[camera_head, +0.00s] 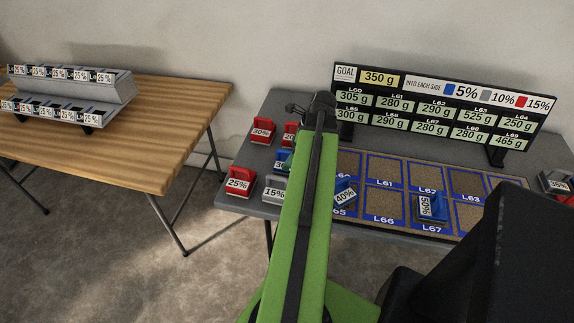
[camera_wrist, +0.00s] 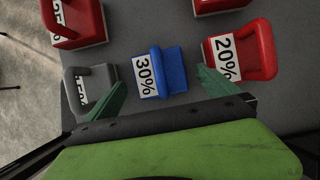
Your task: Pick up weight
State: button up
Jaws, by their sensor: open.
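My gripper (camera_wrist: 162,80) is open, with its green fingers on either side of a blue weight marked 30% (camera_wrist: 174,70). The weight sits between the fingers on the grey table, and I see no clear contact. In the head view the same blue weight (camera_head: 281,161) is partly hidden by my green arm. Close by are a red 20% weight (camera_wrist: 262,50) to the right and a grey weight (camera_wrist: 86,78) to the left, marked 15% in the head view. A red 25% weight (camera_head: 240,181) and a red 30% weight (camera_head: 263,132) also stand there.
Blue weights marked 40% (camera_head: 345,190) and 50% (camera_head: 431,207) stand on the labelled cork board (camera_head: 385,168). A goal sign (camera_head: 440,105) stands behind it. A grey weight (camera_head: 555,181) is at far right. A wooden table (camera_head: 160,120) with a rack (camera_head: 90,92) is at left.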

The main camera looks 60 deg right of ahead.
jog(key=b+x, duration=0.1)
jog(key=x, duration=0.1)
jog(key=b+x, duration=0.2)
jog(key=shift+s+f, duration=0.1)
jog(key=shift+f, duration=0.3)
jog(key=shift+r, duration=0.2)
jog(key=c, duration=1.6)
